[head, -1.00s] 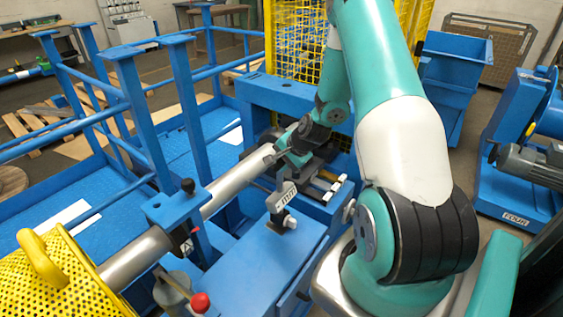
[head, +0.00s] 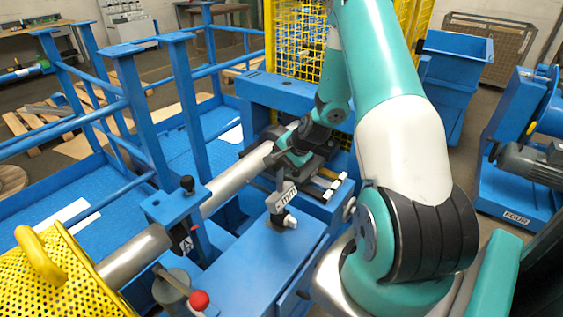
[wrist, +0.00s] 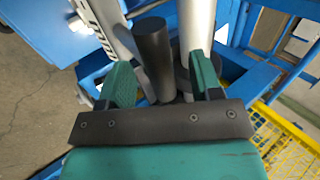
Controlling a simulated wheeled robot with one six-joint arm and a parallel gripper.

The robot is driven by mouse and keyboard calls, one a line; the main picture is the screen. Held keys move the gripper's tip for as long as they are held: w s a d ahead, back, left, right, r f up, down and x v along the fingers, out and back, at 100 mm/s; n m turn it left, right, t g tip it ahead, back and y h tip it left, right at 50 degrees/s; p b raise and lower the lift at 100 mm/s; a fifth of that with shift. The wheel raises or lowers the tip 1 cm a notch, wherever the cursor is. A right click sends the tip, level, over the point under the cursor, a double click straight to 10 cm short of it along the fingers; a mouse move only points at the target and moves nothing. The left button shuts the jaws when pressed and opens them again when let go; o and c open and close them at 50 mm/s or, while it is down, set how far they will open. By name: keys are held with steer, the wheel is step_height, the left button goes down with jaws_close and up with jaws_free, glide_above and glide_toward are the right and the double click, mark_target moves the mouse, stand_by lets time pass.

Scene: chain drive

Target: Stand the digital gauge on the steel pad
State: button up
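The digital gauge (head: 283,196) looks like a small pale block with dark marks on a grey stem, over the blue cabinet top beside the silver shaft. A dark foot and white square are just below it. My gripper (head: 280,152) is above and behind the gauge, close to the shaft's far end. In the wrist view my gripper (wrist: 163,82) has its two green fingers apart. A dark cylinder (wrist: 153,48) shows between them, with a visible gap at the right finger. I cannot tell which surface is the steel pad.
The silver shaft (head: 238,178) runs diagonally past the gauge. A red-knobbed lever (head: 199,300) and yellow perforated guard (head: 60,275) are at lower left. Pale strips (head: 325,186) lie right of the gripper. The blue cabinet top (head: 270,262) is mostly clear.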

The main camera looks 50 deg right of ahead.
steer(key=shift+s+f, duration=0.1)
steer(key=shift+f, duration=0.05)
steer(key=b+v, duration=0.2)
steer(key=v, duration=1.5)
steer(key=shift+r, duration=0.35)
steer(key=s+a+r+n+g+y, duration=0.25)
steer(key=a+n, duration=0.55)
steer(key=a, duration=0.7)
steer(key=s+a+r+n+g+y, duration=0.15)
steer(key=a+r+n, duration=0.25)
steer(key=a+n, duration=0.7)
steer(key=s+a+r+n+g, duration=0.2)
steer(key=s+a+n+g, duration=0.15)
steer(key=s+a, duration=0.6)
step_height(320, 180, up, 10)
steer(key=a+p, duration=0.1)
steer(key=p, duration=0.8)
steer(key=shift+n+t+h+p, duration=0.35)
steer(key=shift+n+h+p, duration=0.05)
steer(key=shift+n, duration=0.05)
